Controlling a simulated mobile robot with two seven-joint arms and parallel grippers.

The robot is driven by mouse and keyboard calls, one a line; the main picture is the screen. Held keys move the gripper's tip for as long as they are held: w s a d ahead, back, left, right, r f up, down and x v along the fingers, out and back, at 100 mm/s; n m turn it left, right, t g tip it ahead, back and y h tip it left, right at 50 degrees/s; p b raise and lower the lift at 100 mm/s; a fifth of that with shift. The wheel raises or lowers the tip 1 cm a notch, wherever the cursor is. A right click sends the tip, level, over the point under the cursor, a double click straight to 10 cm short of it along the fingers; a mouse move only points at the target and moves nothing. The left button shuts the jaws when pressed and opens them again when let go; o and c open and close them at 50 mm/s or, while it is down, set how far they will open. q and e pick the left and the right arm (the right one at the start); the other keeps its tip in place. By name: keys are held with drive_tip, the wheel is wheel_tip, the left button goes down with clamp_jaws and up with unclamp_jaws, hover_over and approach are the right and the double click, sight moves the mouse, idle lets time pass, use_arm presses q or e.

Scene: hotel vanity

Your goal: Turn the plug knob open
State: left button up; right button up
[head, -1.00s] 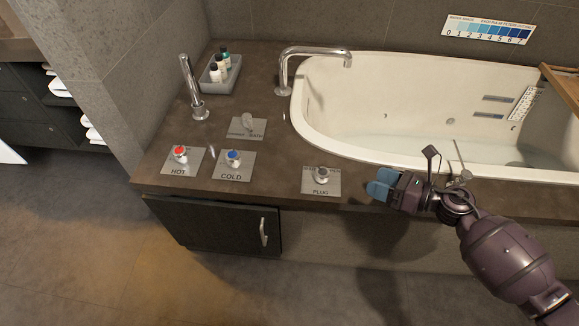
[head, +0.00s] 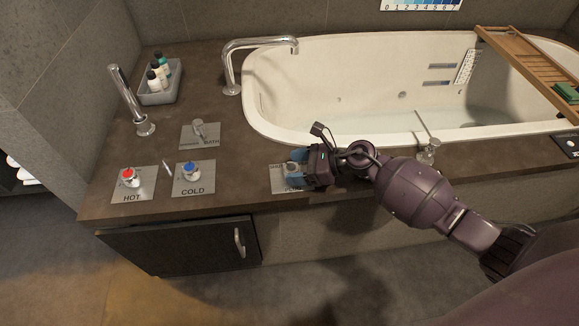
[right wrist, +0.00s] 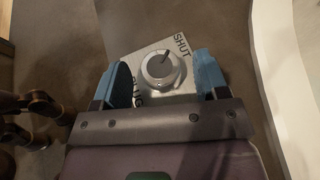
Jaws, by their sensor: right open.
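The plug knob (right wrist: 161,66) is a round silver dial with a dark pointer line, on a square metal plate (right wrist: 130,58) marked SHUT and PLUG. In the right wrist view the pointer is directed toward the SHUT side. My right gripper (right wrist: 165,80) is open, with one blue finger on each side of the knob; I cannot tell whether they touch it. In the head view the right gripper (head: 296,170) covers most of the plug plate (head: 279,181). My left gripper is in neither view.
The hot knob (head: 128,175) and cold knob (head: 190,171) sit on plates to the left. The shower/bath lever (head: 199,130), spout (head: 231,75) and bottle tray (head: 160,95) stand behind them. The bathtub rim (head: 300,142) is just behind the gripper. A cabinet (head: 180,248) is below.

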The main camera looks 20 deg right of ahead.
drive_tip(key=shift+x, duration=0.75)
drive_tip(key=shift+a, duration=0.15)
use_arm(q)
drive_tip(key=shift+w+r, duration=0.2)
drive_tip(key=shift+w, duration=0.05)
